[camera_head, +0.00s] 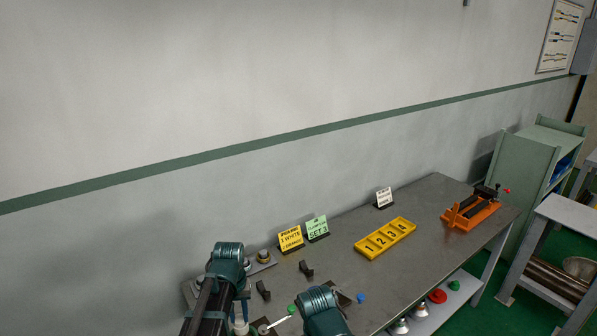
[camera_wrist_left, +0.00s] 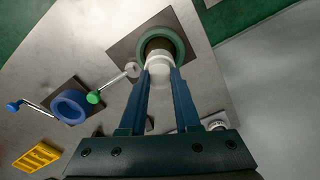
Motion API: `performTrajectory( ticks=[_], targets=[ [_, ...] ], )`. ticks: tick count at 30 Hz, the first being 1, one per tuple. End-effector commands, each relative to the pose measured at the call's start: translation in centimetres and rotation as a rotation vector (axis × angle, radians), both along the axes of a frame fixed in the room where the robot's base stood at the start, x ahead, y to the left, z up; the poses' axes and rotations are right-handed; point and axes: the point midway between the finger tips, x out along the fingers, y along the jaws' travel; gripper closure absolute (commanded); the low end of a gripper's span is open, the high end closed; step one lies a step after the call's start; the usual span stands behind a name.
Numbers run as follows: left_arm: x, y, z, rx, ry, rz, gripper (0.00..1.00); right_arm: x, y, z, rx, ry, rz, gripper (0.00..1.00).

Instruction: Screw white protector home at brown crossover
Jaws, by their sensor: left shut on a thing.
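In the left wrist view my left gripper (camera_wrist_left: 160,75) has its two blue fingers closed on the white protector (camera_wrist_left: 159,60). The protector lies in line with a green vise ring (camera_wrist_left: 178,38), and a brown piece, apparently the crossover (camera_wrist_left: 158,43), shows inside that ring. The protector looks touching or very close to the brown piece; I cannot tell how far it is screwed on. A green-knobbed handle (camera_wrist_left: 93,98) reaches from this vise. In the head view my arms hide most of this spot, and I see no right gripper.
A blue vise ring (camera_wrist_left: 70,107) with a blue-knobbed handle stands beside the green one. On the bench (camera_head: 430,205) are a yellow numbered tray (camera_head: 385,238), an orange fixture (camera_head: 470,212), yellow and green sign cards (camera_head: 290,239) and dark brackets. Bench between tray and fixture is clear.

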Motion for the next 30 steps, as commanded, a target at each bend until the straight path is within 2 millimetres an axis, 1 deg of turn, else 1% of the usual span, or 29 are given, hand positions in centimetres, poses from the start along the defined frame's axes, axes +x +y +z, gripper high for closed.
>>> performTrajectory(
  ticks=[3,6,15,18,20,30],
  targets=[
    [0.01,-0.03,-0.01,0.000,0.000,-0.123,1.00,0.00,0.00,-0.01,0.000,0.000,0.000,0.36],
    [0.01,-0.03,-0.01,0.000,0.000,-0.182,1.00,0.00,0.00,-0.01,0.000,0.000,0.000,0.36],
    [0.02,-0.03,-0.01,0.000,0.000,-0.198,1.00,0.00,0.00,-0.01,0.000,0.000,0.000,0.36],
    [0.02,-0.03,-0.02,-0.001,0.000,-0.240,1.00,0.00,0.00,-0.02,0.000,0.000,0.000,0.36],
    [0.01,-0.03,-0.03,0.000,0.000,-0.306,1.00,0.00,0.00,-0.03,0.000,0.000,0.000,0.36],
    [0.00,-0.03,-0.06,0.000,-0.001,-0.784,1.00,0.00,0.00,-0.06,0.000,0.000,0.000,0.36]
  ],
)
